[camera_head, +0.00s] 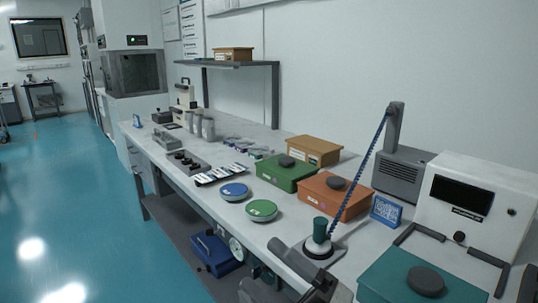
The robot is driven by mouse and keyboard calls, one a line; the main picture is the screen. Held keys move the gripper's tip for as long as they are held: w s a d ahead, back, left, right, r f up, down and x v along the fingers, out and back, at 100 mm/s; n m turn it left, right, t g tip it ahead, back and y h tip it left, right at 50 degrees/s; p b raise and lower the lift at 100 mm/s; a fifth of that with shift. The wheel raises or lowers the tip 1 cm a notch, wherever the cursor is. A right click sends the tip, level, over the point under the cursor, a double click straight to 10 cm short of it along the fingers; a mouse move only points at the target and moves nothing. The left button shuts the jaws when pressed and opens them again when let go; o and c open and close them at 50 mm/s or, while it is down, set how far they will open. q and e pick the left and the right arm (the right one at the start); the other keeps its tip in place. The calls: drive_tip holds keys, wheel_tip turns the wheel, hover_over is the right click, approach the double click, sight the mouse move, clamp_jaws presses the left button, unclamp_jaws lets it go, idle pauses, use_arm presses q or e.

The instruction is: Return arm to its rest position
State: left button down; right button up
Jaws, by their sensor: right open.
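My right gripper (268,268) is at the bottom middle of the head view, at the front edge of the long bench (345,265). It is grey, open, and I see nothing between its fingers. In the picture it lies just below and left of a round white-and-grey stand with a green top (319,238). I cannot tell whether it touches the stand or the bench. The rest of my right arm is mostly cut off by the lower picture edge. My left gripper is not in view.
Green (289,172) and orange (335,196) boxes, a blue dish (234,191) and a green dish (262,210) stand on the bench. A teal box (405,280) and a white instrument (478,205) are at the right. A blue case (214,252) sits below. The floor at left is clear.

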drive_tip(key=s+d+f+m+t+h, duration=0.1)
drive_tip(key=d+f+m+t+h, duration=0.1)
drive_tip(key=d+f+m+h, duration=0.5)
drive_tip(key=d+f+m+t+h, duration=0.25)
drive_tip(key=f+m+h, duration=0.45)
drive_tip(key=f+m, duration=0.45)
drive_tip(key=s+d+f+m+g+h, duration=0.2)
drive_tip(key=s+d+f+m+g, duration=0.2)
drive_tip(key=s+f+m, duration=0.4)
wheel_tip(320, 180, down, 3)
drive_tip(key=shift+s+d+r+g+h, duration=0.2)
drive_tip(key=shift+s+d+g+h, duration=0.2)
drive_tip(key=shift+s+g, duration=0.65)
drive_tip(key=shift+s, duration=0.2)
